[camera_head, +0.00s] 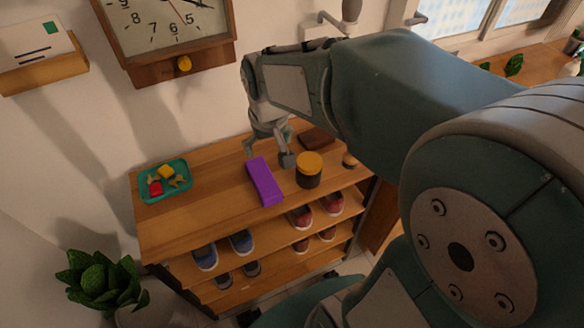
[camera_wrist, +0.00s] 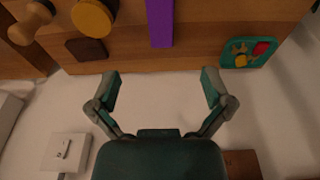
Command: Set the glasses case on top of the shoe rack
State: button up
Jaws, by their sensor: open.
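The purple glasses case (camera_head: 264,184) lies flat on the wooden top of the shoe rack (camera_head: 218,208), near its middle. Its end also shows at the top of the wrist view (camera_wrist: 160,22), on the rack's top (camera_wrist: 196,40). My gripper (camera_head: 268,155) is open and empty at the case's far end, near the wall side. In the wrist view my gripper's fingers (camera_wrist: 160,84) are spread wide, and the case lies beyond the tips, centred but not between them. I cannot tell how high the fingertips are above the rack.
A teal tray (camera_head: 144,193) with small coloured items stands left on the rack. A dark jar with a yellow lid (camera_head: 308,172), a brown flat object (camera_head: 317,138) and a small wooden knob (camera_head: 349,161) stand right. Shoes (camera_head: 241,242) fill the shelves. A clock (camera_head: 168,35) hangs above.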

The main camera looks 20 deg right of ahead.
jog(key=s+r+t, duration=0.3)
jog(key=s+r, duration=0.3)
jog(key=s, duration=0.7)
jog(key=shift+r, duration=0.1)
dwell(0.7)
